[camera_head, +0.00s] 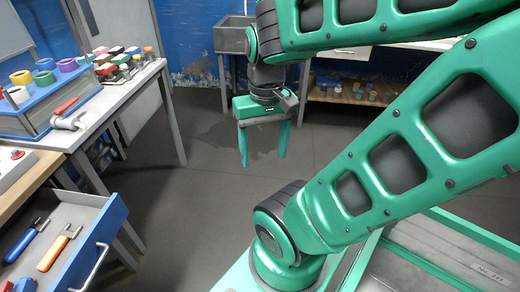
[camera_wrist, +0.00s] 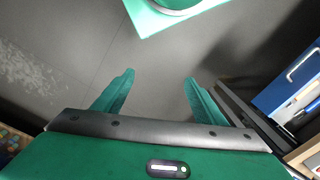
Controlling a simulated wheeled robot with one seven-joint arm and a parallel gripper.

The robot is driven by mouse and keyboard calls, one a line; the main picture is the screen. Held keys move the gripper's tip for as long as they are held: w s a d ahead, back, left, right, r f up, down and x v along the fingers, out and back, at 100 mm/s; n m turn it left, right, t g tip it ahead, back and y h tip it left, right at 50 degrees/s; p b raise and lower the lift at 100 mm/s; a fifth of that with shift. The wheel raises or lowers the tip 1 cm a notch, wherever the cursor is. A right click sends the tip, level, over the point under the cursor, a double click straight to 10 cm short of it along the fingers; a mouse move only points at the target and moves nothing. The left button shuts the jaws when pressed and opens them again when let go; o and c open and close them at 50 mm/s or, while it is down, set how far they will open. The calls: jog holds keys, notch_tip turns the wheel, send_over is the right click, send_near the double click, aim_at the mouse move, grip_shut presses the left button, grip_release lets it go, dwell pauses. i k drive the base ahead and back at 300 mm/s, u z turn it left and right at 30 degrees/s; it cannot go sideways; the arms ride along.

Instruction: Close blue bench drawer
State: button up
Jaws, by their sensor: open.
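The blue bench drawer (camera_head: 97,245) is pulled open from the wooden bench at the lower left of the head view. It has a blue front, a pale handle (camera_head: 92,268) and grey inner walls. Tools with blue and orange handles lie in it. The drawer's blue front also shows at the right edge of the wrist view (camera_wrist: 288,82), with its handle. My gripper (camera_head: 262,162) is open and empty, with its green fingers pointing down over bare floor. It is well to the right of the drawer and apart from it. In the wrist view nothing is between the fingers (camera_wrist: 160,90).
A grey table (camera_head: 85,118) with a blue rack, colored rolls and a red-handled tool stands behind the drawer. A grey sink (camera_head: 232,38) and a shelf with jars (camera_head: 350,95) stand at the back. The floor (camera_head: 190,200) between drawer and gripper is clear.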

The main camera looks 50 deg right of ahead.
aim_at(101, 219)
jog(key=z, duration=0.1)
jog(key=k, duration=1.15)
jog(key=u, duration=0.55)
jog(key=i, duration=1)
